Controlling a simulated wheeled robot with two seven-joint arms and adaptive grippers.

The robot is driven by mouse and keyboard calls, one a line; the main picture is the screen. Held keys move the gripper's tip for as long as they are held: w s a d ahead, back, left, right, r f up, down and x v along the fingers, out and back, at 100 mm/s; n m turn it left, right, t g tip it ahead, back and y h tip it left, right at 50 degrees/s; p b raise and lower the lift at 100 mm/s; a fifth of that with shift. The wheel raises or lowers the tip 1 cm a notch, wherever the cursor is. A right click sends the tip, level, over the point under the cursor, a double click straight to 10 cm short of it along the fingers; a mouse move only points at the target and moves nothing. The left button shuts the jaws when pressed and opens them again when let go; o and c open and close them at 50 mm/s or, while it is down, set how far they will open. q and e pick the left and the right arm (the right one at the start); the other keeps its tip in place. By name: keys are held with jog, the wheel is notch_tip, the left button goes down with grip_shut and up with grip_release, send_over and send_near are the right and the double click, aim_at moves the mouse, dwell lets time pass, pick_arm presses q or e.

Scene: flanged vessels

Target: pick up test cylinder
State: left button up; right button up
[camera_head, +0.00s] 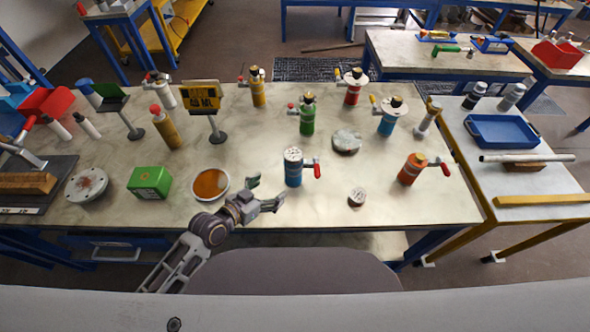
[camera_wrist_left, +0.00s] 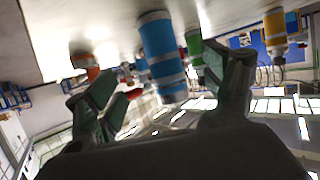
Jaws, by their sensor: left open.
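A blue cylinder (camera_head: 293,171) with a white top and a red-tipped side handle stands upright near the middle front of the table. Which vessel is the test cylinder is not marked; this one is nearest my left gripper. My left gripper (camera_head: 267,193) is open and empty, just left of and in front of the blue cylinder. In the left wrist view the scene looks upside down, and the blue cylinder (camera_wrist_left: 161,45) shows beyond and between the two open fingers (camera_wrist_left: 163,78). It does not look gripped. My right gripper is not in view.
An orange-filled bowl (camera_head: 210,184) and green box (camera_head: 150,181) stand left of my gripper. A flanged disc (camera_head: 357,196) and orange vessel (camera_head: 411,169) stand to the right. Green (camera_head: 307,117), red (camera_head: 352,90) and light-blue (camera_head: 388,120) vessels stand behind. The table's front edge is close.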

aim_at(287, 176)
pick_arm(q)
jog(key=shift+x, duration=1.35)
jog(key=x, duration=0.5)
jog(key=shift+w+d+f, duration=0.15)
jog(key=shift+w+d, duration=0.1)
jog(key=shift+w, duration=0.1)
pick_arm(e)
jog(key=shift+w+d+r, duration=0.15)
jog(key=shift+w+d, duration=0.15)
pick_arm(q)
jog(key=shift+p+x, duration=0.4)
jog(key=shift+x, duration=2.25)
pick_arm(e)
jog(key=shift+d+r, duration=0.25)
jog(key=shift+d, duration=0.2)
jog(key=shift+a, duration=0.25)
